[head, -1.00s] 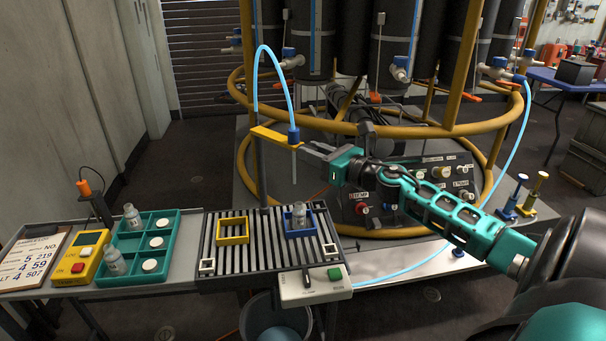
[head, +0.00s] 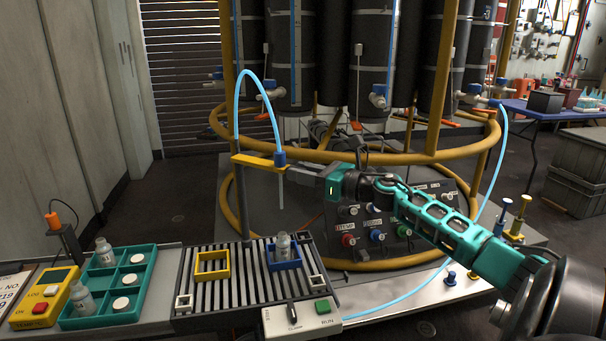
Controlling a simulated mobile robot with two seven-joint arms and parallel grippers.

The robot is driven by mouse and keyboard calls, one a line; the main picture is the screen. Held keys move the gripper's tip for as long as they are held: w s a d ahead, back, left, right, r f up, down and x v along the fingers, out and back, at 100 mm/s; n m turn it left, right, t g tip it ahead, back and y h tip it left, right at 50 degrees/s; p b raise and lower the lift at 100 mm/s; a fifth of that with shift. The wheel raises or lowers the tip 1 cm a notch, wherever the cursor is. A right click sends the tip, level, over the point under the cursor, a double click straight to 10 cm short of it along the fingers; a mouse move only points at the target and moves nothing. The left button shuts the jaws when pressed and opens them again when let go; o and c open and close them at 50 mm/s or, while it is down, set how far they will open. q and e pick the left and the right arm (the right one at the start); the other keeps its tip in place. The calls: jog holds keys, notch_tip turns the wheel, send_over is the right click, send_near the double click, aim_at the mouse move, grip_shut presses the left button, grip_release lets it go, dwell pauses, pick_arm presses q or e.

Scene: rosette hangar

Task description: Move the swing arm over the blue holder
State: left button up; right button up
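The swing arm (head: 258,161) is a yellow bar on a grey post at the back of a slatted rack. A blue block (head: 280,158) at its right end carries a light blue hose and a thin nozzle (head: 281,190) pointing down. The blue holder (head: 284,264) on the rack has a clear bottle (head: 283,243) in it. In the picture the nozzle tip is above the holder; I cannot tell if it lines up in depth. My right gripper (head: 318,176) is just right of the block, apparently apart from it; its fingers are hard to make out. My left gripper is out of view.
An empty yellow holder (head: 212,265) sits left of the blue one. A control box (head: 301,316) is at the rack's front. A green tray (head: 107,284) with bottles and white caps stands left. A yellow ring frame (head: 350,156) and panel are behind.

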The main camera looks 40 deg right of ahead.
jog(key=o, duration=0.4)
jog(key=p+v, duration=0.1)
jog(key=v, duration=1.1)
jog(key=shift+s+p, duration=0.35)
jog(key=shift+s, duration=0.05)
